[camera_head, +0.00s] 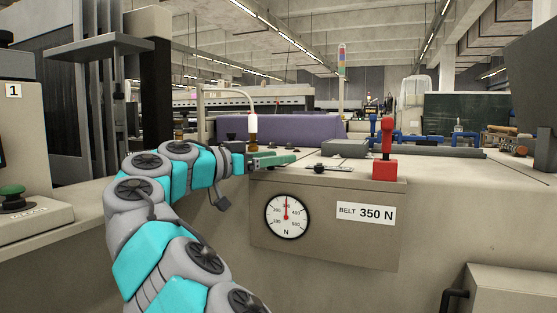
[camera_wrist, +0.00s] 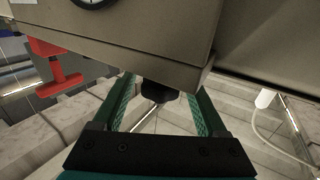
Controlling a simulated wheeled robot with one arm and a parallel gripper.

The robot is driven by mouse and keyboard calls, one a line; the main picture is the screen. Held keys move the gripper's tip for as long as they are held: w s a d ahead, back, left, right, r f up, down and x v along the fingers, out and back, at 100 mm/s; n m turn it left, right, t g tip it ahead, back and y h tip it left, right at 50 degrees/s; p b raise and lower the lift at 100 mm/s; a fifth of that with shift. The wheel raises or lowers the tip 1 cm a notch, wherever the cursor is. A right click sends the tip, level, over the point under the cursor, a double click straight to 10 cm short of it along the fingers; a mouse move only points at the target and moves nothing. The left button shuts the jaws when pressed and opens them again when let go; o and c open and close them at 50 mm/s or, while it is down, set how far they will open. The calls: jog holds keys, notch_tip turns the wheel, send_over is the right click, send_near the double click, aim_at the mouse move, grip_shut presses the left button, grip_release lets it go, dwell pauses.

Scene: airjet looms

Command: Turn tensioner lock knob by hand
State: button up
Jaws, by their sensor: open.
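A black round knob (camera_wrist: 158,92), probably the tensioner lock knob, shows in the wrist view at the edge of the beige gauge housing (camera_wrist: 150,45). My gripper (camera_wrist: 165,88) is open, with one green finger on each side of the knob. I see a gap on both sides, and no clear contact. In the head view my gripper (camera_head: 276,160) reaches in from the left at the top left of the gauge panel (camera_head: 325,250). I cannot pick out the knob there; the fingers may hide it.
A round dial (camera_head: 287,215) has its needle pointing nearly straight up, beside a label reading "BELT 350 N" (camera_head: 366,214). A red block with an upright handle (camera_head: 385,165) stands on the top right. A white-topped cylinder (camera_head: 252,125) stands just behind my gripper.

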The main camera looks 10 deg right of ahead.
jog(key=shift+w+d, duration=0.25)
jog(key=shift+d, duration=0.3)
grip_shut()
